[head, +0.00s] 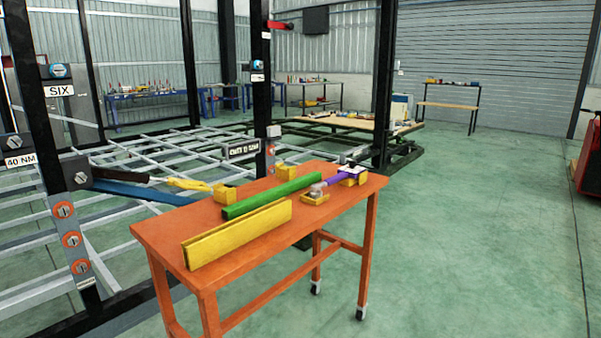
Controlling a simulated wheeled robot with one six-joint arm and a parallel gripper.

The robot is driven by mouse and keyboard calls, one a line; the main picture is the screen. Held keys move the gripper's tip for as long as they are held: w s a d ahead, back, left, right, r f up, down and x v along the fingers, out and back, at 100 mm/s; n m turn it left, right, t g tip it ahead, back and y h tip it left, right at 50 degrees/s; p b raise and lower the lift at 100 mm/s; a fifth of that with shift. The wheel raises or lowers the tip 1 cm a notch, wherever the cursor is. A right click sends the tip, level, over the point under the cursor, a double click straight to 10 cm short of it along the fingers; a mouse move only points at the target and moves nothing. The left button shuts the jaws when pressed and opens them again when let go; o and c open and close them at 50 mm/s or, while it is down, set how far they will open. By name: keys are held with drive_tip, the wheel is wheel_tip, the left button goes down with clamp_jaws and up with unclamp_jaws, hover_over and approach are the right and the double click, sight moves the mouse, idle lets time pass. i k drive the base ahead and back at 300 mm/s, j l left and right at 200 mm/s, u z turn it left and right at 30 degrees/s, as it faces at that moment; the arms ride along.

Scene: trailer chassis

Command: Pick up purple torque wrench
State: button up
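The purple torque wrench (338,179) lies at the far right end of the orange table (243,241) in the head view. It rests across yellow holders, one at its right end (354,174) and one at its grey head end (314,198). A small white and dark shape sits over its right end; I cannot tell what it is. My gripper is not in view.
A green bar (272,196) and a yellow channel (238,234) lie on the table left of the wrench. A yellow tool (188,184) and a blue one (137,191) are at its left edge. Black posts and a metal frame stand behind. The green floor to the right is clear.

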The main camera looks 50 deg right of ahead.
sight(316, 193)
drive_tip(key=z, duration=1.8)
